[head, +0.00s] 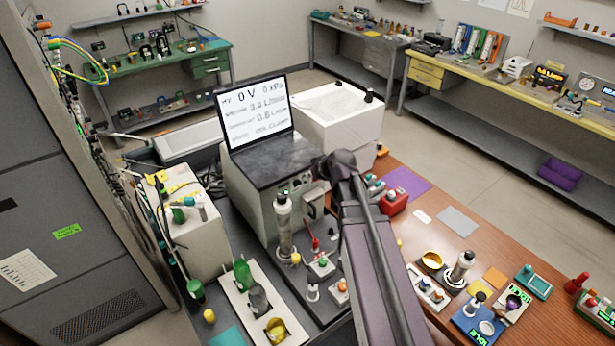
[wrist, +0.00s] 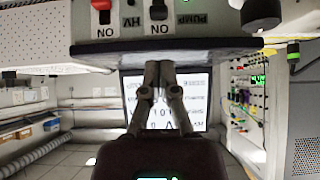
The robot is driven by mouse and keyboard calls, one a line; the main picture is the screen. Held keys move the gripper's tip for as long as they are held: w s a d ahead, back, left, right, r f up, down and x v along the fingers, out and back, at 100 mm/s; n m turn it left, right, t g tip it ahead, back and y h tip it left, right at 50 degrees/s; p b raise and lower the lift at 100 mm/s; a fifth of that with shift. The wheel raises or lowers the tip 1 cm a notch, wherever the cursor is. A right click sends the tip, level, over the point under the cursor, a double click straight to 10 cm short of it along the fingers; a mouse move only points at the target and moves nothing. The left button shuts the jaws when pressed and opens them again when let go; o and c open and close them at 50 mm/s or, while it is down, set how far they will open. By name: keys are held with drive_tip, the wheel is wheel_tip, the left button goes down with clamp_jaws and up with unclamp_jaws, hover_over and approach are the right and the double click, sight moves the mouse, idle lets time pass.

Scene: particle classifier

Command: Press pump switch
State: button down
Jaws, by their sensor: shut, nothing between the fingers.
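The pump switch (wrist: 158,10) is a black rocker beside the upside-down PUMP label in the wrist view, with ON printed at its base. A red switch (wrist: 101,5) by the HV label sits left of it. My gripper (wrist: 157,64) is shut and empty, its fingertips at the dark lower edge of the switch panel, in line with the black switch. I cannot tell if they touch the panel. In the head view my arm hides the fingertips. The display (head: 257,113) reads 0 V and 0 kPa.
A black knob (wrist: 261,13) and a green light are near the PUMP label. Bottles in a white tray (head: 285,322) and a wooden bench (head: 430,195) with small devices flank my arm.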

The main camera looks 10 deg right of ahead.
drive_tip(key=shift+b+x, duration=3.25)
drive_tip(key=shift+x, duration=1.55)
wheel_tip(320, 180, down, 3)
drive_tip(key=b, duration=0.2)
drive_tip(key=shift+r+b, duration=0.1)
drive_tip(key=shift+b, duration=0.3)
drive_tip(key=shift+s+r, duration=0.1)
drive_tip(key=shift+r, duration=0.05)
drive_tip(key=p, duration=0.7)
approach(299, 185)
drive_tip(key=shift+s+r, duration=0.3)
